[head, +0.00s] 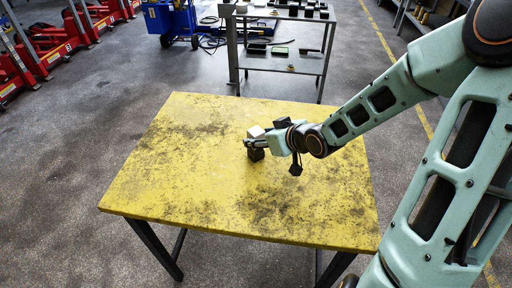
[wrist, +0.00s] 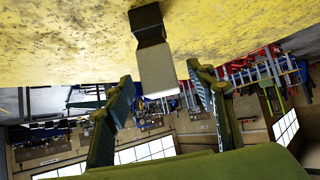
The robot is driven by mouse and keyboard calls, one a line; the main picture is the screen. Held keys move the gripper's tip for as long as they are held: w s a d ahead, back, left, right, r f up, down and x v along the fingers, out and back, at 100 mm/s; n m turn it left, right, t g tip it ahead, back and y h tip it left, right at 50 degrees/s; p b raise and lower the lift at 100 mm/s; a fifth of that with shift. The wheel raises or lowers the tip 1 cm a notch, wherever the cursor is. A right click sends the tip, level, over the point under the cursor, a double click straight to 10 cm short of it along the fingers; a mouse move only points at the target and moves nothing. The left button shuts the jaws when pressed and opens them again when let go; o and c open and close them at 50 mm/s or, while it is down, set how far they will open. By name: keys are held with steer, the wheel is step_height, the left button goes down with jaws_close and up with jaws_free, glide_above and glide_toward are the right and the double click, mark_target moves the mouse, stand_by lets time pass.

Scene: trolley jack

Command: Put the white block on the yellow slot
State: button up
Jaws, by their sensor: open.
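A white block (head: 256,131) rests on top of a dark block (head: 256,155) near the middle of the yellow table. In the wrist view, which looks upside down, the white block (wrist: 157,68) sits against the dark block (wrist: 150,27). My gripper (head: 251,143) is at the white block, reaching in from the right. Its fingers (wrist: 159,74) are open, with one on each side of the white block and a gap on both sides. The fingers partly hide the blocks in the head view. I cannot make out a separate yellow slot.
The worn yellow table top (head: 190,175) is otherwise bare, with free room all around the blocks. A metal trolley (head: 283,62) with small dark items stands behind it. Red jacks (head: 60,45) line the back left, and a blue machine (head: 170,20) stands at the back.

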steer(key=x, duration=0.3)
steer(key=shift+f+b, duration=0.2)
steer(key=shift+b, duration=0.15)
jaws_close()
steer(key=shift+w+r, duration=0.1)
steer(key=shift+r, duration=0.05)
